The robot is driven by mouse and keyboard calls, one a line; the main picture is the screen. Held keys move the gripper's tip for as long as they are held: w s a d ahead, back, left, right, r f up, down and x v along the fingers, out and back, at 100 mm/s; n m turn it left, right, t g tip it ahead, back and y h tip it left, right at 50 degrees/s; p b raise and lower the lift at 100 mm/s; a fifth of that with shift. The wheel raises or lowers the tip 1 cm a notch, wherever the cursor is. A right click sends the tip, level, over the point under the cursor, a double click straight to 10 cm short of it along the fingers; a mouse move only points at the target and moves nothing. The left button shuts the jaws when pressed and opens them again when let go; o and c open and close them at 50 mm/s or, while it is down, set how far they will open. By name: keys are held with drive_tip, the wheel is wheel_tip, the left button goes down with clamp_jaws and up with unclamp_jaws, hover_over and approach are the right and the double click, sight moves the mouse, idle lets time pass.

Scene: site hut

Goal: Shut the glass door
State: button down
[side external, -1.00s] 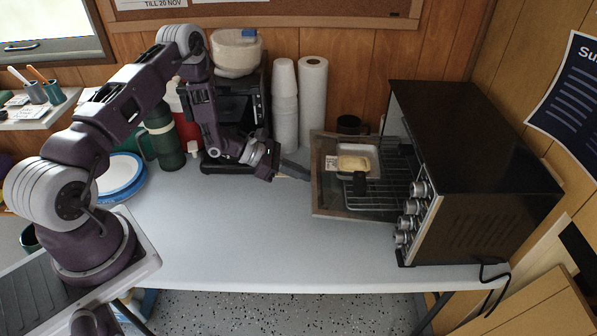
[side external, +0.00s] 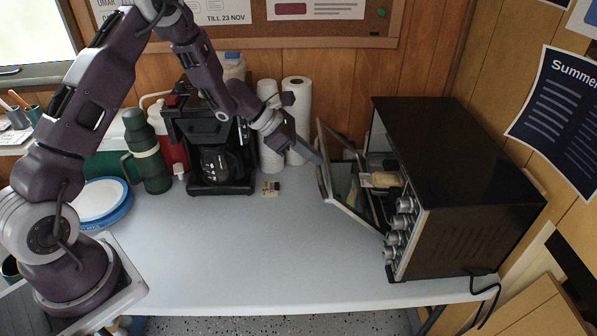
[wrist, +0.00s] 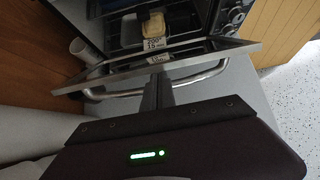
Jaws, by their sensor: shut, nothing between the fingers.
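The glass door (side external: 342,184) of the black toaster oven (side external: 458,165) is part-way up, tilted outward from the oven front and not flush with it. In the wrist view the door's metal frame (wrist: 205,53) and its curved silver handle (wrist: 200,77) cross the upper middle. My gripper (side external: 317,158) is shut and empty, at the outer side of the door near its upper edge. In the wrist view my fingertips (wrist: 157,82) overlap the handle; I cannot tell whether they touch it. A yellow food item (side external: 386,179) shows inside, behind the door.
Paper towel rolls (side external: 297,118) and a coffee maker (side external: 212,145) stand behind my arm.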

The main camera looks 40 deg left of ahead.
drive_tip(key=w+d+r, duration=0.7)
drive_tip(key=w+d, duration=0.1)
drive_tip(key=shift+w+d, duration=0.1)
idle(0.4)
wheel_tip(320, 180, up, 9)
drive_tip(key=w+d, duration=0.2)
drive_tip(key=s+r+m+y, duration=0.1)
drive_tip(key=s+r+m, duration=0.7)
drive_tip(key=s+r, duration=0.3)
drive_tip(key=s+a+m+g+y, duration=0.15)
drive_tip(key=s+m, duration=0.45)
drive_tip(key=s, duration=0.6)
drive_tip(key=s+a+m+y, duration=0.2)
drive_tip(key=s+m, duration=0.4)
drive_tip(key=s, duration=0.6)
drive_tip(key=s+a+f+m+y, duration=0.1)
drive_tip(key=s+a+f+m, duration=0.1)
drive_tip(key=s, duration=0.4)
drive_tip(key=s+a+f+m+y, duration=0.1)
drive_tip(key=s+a+f+m, duration=0.1)
drive_tip(key=s+f+m, duration=0.2)
drive_tip(key=s+m, duration=0.1)
drive_tip(key=s, duration=0.1)
drive_tip(key=shift+s+a, duration=0.3)
drive_tip(key=shift+s, duration=0.05)
